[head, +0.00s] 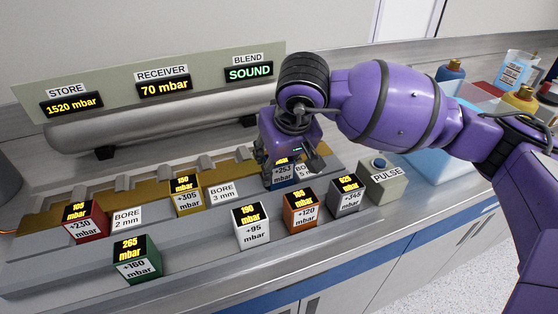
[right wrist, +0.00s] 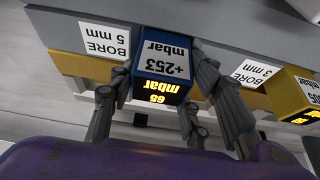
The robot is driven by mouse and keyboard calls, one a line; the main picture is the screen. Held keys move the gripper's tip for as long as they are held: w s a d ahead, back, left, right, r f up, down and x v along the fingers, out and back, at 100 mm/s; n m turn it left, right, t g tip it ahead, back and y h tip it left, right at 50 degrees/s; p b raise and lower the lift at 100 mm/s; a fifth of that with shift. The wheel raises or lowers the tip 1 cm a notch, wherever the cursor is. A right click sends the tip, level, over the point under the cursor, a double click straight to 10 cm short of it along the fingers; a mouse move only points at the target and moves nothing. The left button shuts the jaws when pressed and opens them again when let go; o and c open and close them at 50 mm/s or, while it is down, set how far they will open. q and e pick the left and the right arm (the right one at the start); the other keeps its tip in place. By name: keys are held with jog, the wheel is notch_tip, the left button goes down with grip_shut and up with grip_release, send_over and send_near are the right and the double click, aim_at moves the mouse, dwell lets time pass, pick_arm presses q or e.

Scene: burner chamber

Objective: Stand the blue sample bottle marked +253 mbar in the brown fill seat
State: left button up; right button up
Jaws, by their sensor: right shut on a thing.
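The blue sample bottle (head: 283,175) is a block marked +253 mbar, at the BORE 5 mm place on the grey bench fixture. It also shows in the right wrist view (right wrist: 163,62), with a yellow readout of 65 mbar. My right gripper (head: 290,160) is shut on it, with fingers on both sides. Whether the bottle's base touches the fixture cannot be told. A brown-gold notched strip (head: 140,195) runs behind the row; it also shows in the right wrist view (right wrist: 85,68). I cannot tell a separate brown fill seat apart from it. My left gripper is not in view.
Red (head: 86,222) and yellow (head: 186,194) bottles stand left of the blue one. Green (head: 137,259), white (head: 250,226), orange (head: 301,210) and grey (head: 346,195) bottles stand in front. A PULSE button box (head: 384,183) is at right. A grey cylinder (head: 160,120) lies behind.

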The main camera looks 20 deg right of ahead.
jog(key=shift+f, duration=0.25)
jog(key=o, duration=1.3)
jog(key=shift+c, duration=0.2)
jog(key=shift+r, duration=0.1)
jog(key=shift+r, duration=0.1)
jog(key=shift+r, duration=0.3)
jog(key=v, duration=1.1)
jog(key=shift+s+r, duration=0.15)
jog(key=shift+r, duration=0.1)
